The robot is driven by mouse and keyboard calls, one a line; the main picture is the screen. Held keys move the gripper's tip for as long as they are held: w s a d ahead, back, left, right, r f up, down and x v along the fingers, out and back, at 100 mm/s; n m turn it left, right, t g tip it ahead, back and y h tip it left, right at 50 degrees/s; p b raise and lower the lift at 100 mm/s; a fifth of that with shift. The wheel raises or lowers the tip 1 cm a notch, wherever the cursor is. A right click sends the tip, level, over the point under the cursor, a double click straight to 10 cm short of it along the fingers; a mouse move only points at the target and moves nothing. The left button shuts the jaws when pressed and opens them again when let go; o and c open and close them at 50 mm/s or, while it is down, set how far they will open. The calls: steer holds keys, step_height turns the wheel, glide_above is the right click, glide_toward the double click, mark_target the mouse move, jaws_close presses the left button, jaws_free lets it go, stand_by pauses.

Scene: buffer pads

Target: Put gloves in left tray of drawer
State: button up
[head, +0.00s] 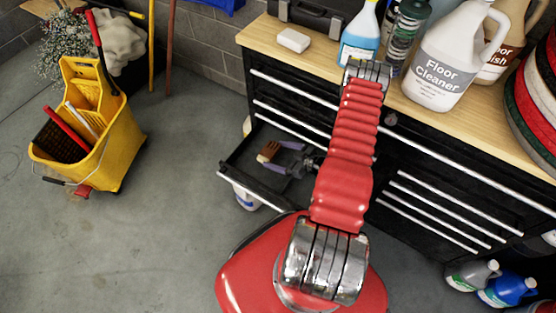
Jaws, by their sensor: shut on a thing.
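The black drawer (232,175) of the workbench is pulled open, with its pale metal front edge at the lower left. My gripper (271,153) is over the open drawer, coming from behind my red arm. Its purple fingers are shut on a small brown and tan bundle, which looks like the gloves (266,151). The bundle is over or inside the drawer; its exact height is unclear. The drawer's tray dividers cannot be made out, and my arm hides its right part.
The wooden worktop (268,37) holds a white block (293,40), a spray bottle (360,35) and a floor cleaner jug (440,60). A yellow mop bucket (110,150) stands at left. Floor between bucket and drawer is clear.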

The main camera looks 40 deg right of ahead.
mark_target(278, 164)
steer(key=shift+f, duration=1.9)
steer(key=shift+f, duration=0.1)
steer(key=o, duration=1)
